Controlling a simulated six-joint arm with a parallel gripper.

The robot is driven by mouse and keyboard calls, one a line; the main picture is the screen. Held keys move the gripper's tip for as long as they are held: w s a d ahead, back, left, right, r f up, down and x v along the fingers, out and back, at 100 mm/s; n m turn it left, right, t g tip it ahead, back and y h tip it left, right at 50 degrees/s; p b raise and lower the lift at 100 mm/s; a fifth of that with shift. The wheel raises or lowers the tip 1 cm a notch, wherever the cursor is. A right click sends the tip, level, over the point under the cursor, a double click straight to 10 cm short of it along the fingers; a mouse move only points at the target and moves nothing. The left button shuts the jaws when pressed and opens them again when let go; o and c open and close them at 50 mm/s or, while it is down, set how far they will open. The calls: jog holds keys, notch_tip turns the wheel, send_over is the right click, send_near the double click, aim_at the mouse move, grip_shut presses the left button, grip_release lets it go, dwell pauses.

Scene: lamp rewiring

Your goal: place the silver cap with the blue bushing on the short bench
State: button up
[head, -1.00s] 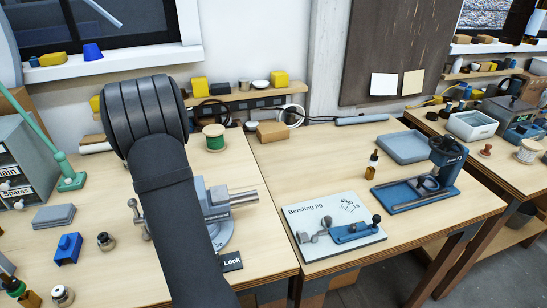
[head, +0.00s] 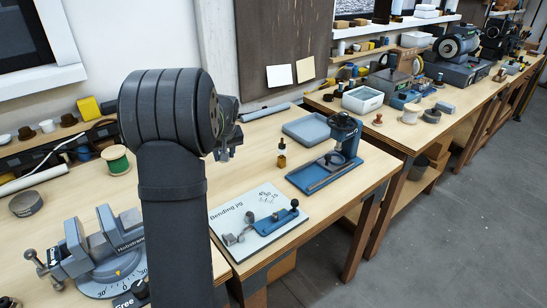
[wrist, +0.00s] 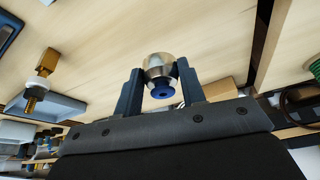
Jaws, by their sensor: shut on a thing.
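My gripper (wrist: 159,74) is shut on the silver cap (wrist: 159,62), whose blue bushing (wrist: 163,93) shows at the end toward the wrist camera. In the head view my gripper (head: 225,152) is in the air, just beyond my dark wrist and behind the bending jig; the cap is too small and hidden to make out there. A wooden bench (head: 262,174) under it carries the bending jig. Nothing in view marks which bench is the short one.
A vise (head: 100,250) and green spool (head: 116,160) are at left. A longer bench (head: 380,125) holds several tools at right.

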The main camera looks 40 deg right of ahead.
jog(key=s+d+r+m, duration=0.1)
jog(key=s+d+m, duration=0.1)
jog(key=s+d, duration=1.4)
send_over(265, 173)
jog(key=s, duration=0.2)
jog(key=shift+h, duration=0.4)
jog(key=f, duration=0.6)
jog(key=shift+w+a+f, duration=0.15)
jog(key=shift+a+f, duration=0.1)
jog(key=shift+f, duration=2.05)
jog(key=o, duration=1.1)
jog(key=shift+f, duration=0.15)
jog(key=shift+c, duration=0.2)
jog(key=v, duration=1.2)
